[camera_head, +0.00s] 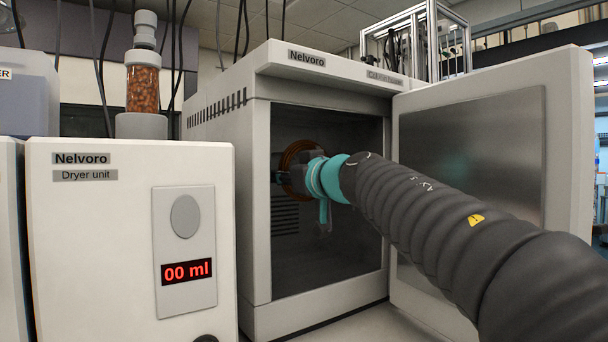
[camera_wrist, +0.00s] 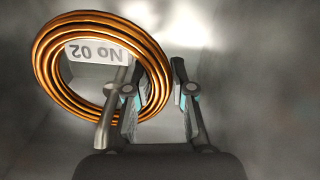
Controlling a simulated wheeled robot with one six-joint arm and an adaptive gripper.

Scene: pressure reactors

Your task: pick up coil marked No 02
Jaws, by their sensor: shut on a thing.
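The coil marked No 02 (camera_wrist: 48,72) is a copper-coloured ring of several turns. Its white label (camera_wrist: 97,52) shows upside down inside the ring in the wrist view. My gripper (camera_wrist: 155,92) is shut on the right side of the coil, with one finger inside the ring and the other outside it. In the head view the coil (camera_head: 297,150) shows inside the open cabinet, partly hidden behind my gripper (camera_head: 287,174). A grey metal tube (camera_wrist: 105,125) runs near the left finger. I cannot tell whether it touches the coil.
The grey Nelvoro cabinet (camera_head: 215,195) surrounds my gripper on its sides, top and floor. Its door (camera_head: 570,150) stands open to the right, close to my arm. A Dryer unit (camera_head: 95,240) reading 00 ml stands at left, with a bead-filled column (camera_head: 143,85) behind it.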

